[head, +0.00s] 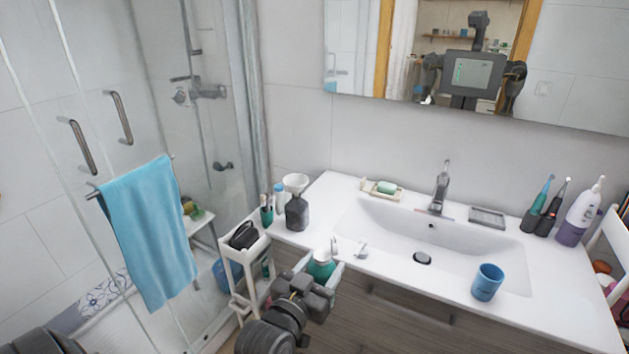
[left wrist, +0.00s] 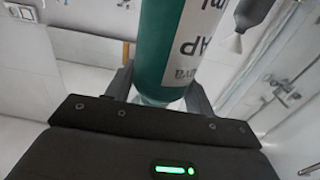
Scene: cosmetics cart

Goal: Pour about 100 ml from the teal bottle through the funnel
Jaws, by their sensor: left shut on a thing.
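The teal bottle (head: 321,269) is held in my left gripper (head: 325,275) near the counter's front edge. Its teal body with a white label (left wrist: 178,45) fills the top middle of the left wrist view, between the two fingers (left wrist: 158,92). A pale funnel (head: 296,182) sits on the dark grey bottle (head: 297,213) at the counter's left end, behind and left of my gripper. In the left wrist view, the dark bottle (left wrist: 252,12) and funnel (left wrist: 234,43) show inverted at top right, apart from the teal bottle. My right gripper is not in view.
A white cart (head: 238,252) stands left of the counter. Small bottles (head: 267,210) stand beside the dark one. Two small pale objects, (head: 361,250) the right one, lie near the basin's left. A blue cup (head: 487,282) stands at the right. The basin (head: 400,235) is clear.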

